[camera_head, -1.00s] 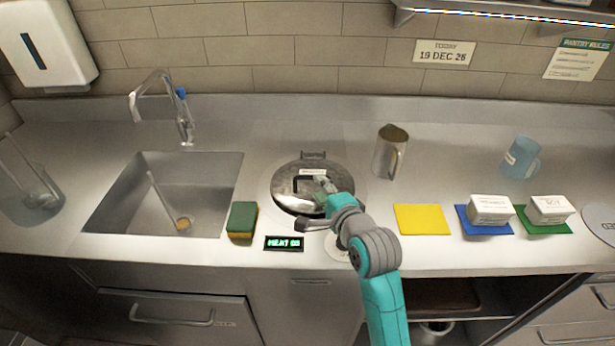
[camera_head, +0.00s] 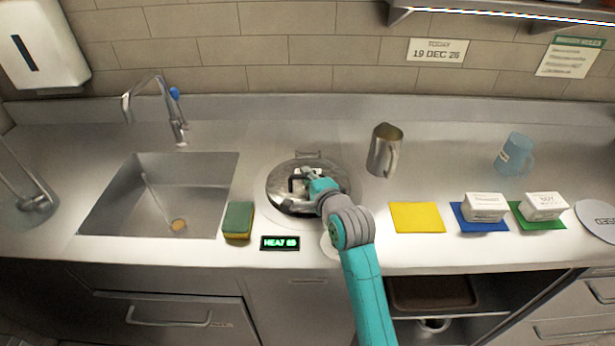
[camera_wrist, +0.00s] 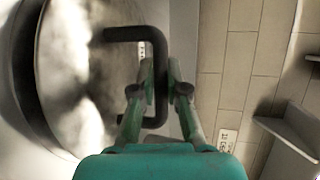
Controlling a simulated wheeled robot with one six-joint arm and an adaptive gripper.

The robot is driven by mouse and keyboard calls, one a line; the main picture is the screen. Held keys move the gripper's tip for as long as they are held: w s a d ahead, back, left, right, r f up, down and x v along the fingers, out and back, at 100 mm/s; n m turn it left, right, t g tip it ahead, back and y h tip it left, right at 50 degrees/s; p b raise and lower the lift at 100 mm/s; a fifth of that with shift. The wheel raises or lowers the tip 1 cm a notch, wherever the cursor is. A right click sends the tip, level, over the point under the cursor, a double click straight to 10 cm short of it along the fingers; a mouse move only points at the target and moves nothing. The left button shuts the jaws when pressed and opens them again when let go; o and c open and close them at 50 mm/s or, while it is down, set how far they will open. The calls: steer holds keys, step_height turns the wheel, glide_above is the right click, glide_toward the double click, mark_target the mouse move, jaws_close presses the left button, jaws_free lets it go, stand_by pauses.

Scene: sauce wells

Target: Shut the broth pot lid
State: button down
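The broth pot (camera_head: 270,200) is set into the counter, with its round, shiny metal lid (camera_head: 325,167) over the opening. A hinge shows at the lid's back edge. The lid looks flat or nearly flat; I cannot tell whether it is fully seated. A dark, squared handle (camera_wrist: 122,34) stands up from the lid in the wrist view. My gripper (camera_wrist: 161,66) is at this handle, one finger on each side of its long bar. I cannot tell whether the fingers press on the bar. In the head view my gripper (camera_head: 310,176) hides part of the handle and lid.
A green-yellow sponge (camera_head: 238,220) and a heat display (camera_head: 280,243) lie left and in front of the pot. A metal pitcher (camera_head: 383,150) stands to the right, behind a yellow mat (camera_head: 417,217). The sink (camera_head: 165,160) is further left.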

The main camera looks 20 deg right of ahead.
steer(key=shift+f, duration=0.1)
steer(key=shift+s+a+f, duration=0.1)
steer(key=shift+s+f, duration=0.15)
steer(key=shift+f, duration=0.5)
steer(key=c, duration=1.2)
jaws_free()
steer(key=shift+r, duration=0.1)
steer(key=v, duration=1.2)
